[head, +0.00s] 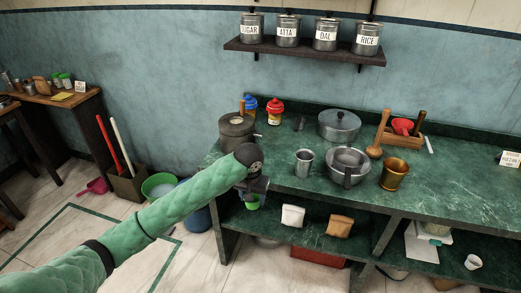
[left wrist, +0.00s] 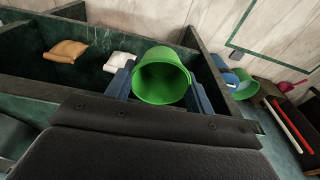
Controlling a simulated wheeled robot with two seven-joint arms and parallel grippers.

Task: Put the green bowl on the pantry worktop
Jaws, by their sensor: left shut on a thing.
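The green bowl (left wrist: 160,82) is between the two fingers of my left gripper (left wrist: 160,88) in the left wrist view, its open mouth facing the camera. In the head view only a small green part of the bowl (head: 252,203) shows below my left gripper (head: 257,186); the wrist hides the rest. The gripper is shut on the bowl, by the front left of the green stone counter (head: 310,190), and the bowl appears just below its top edge. A small sign (head: 510,159) stands on this counter, its text too small to read. My right gripper is not in view.
The counter holds a lidded pot (head: 237,131), a steel cup (head: 304,162), a steel pan (head: 348,162) and a brass mortar (head: 394,174). The lower shelf holds a white packet (head: 292,215) and a tan one (head: 340,226). A wooden table (head: 70,100) stands far left.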

